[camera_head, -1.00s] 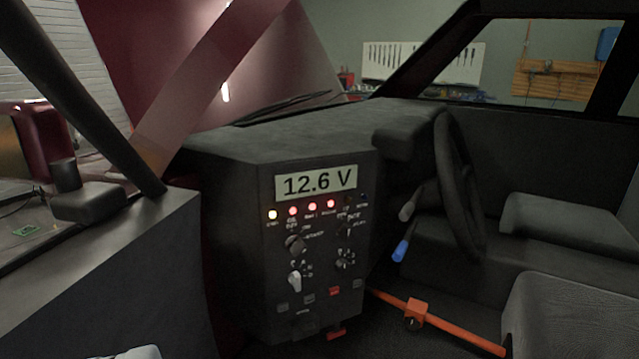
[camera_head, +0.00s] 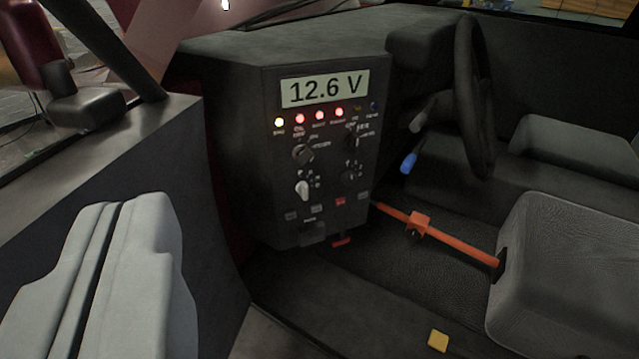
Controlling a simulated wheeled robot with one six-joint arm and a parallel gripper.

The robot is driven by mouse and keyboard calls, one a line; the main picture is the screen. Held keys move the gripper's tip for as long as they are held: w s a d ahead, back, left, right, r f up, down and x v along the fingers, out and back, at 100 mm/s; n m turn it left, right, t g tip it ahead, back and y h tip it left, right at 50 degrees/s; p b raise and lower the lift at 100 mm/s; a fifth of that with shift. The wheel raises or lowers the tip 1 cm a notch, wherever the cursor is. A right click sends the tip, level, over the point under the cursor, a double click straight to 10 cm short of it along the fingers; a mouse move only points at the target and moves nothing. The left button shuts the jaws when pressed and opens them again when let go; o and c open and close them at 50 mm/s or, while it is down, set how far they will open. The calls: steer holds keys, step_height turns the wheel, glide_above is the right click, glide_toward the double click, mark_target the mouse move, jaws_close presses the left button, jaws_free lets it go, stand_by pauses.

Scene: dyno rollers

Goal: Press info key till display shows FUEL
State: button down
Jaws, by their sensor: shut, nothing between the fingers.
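The display (camera_head: 324,88) at the top of the dark dashboard panel reads "12.6 V". A row of small keys sits low on the panel: two grey keys (camera_head: 316,209) at the left, a red key (camera_head: 340,202), and a grey key (camera_head: 363,196) at the right. Their labels are too small to read, so I cannot tell which is the info key. My gripper (camera_head: 118,212), light grey, shows at the lower left with its fingers together and empty. In the picture it is left of the panel and apart from it.
Lit lamps (camera_head: 319,115) and several knobs (camera_head: 303,189) are on the panel. A door sill (camera_head: 190,150) rises at the left. An orange bar (camera_head: 418,224) runs right of the panel to the seat (camera_head: 570,270). The steering wheel (camera_head: 475,95) and a blue-tipped lever (camera_head: 409,162) are at the right.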

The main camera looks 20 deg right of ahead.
mark_target(316, 209)
steer(key=w+d+f+m+g, duration=0.2)
steer(key=w+d+f+g, duration=0.15)
steer(key=w+f, duration=0.6)
steer(key=w+d+f+m+g, duration=0.1)
steer(key=w+d+f, duration=0.4)
steer(key=f, duration=0.5)
steer(key=w+d+f+m+g, duration=0.2)
steer(key=w+d+f, duration=0.4)
steer(key=f, duration=0.4)
steer(key=w+d+f+m+g, duration=0.2)
steer(key=w+d+f, duration=0.4)
steer(key=f, duration=0.4)
steer(key=shift+w+d+f+m, duration=0.2)
steer(key=shift+w+m, duration=0.2)
steer(key=shift+w, duration=0.45)
steer(key=w, duration=0.8)
steer(key=shift+w+a, duration=0.3)
steer(key=shift+w, duration=0.05)
steer(key=shift+w, duration=0.2)
steer(key=shift+w, duration=0.25)
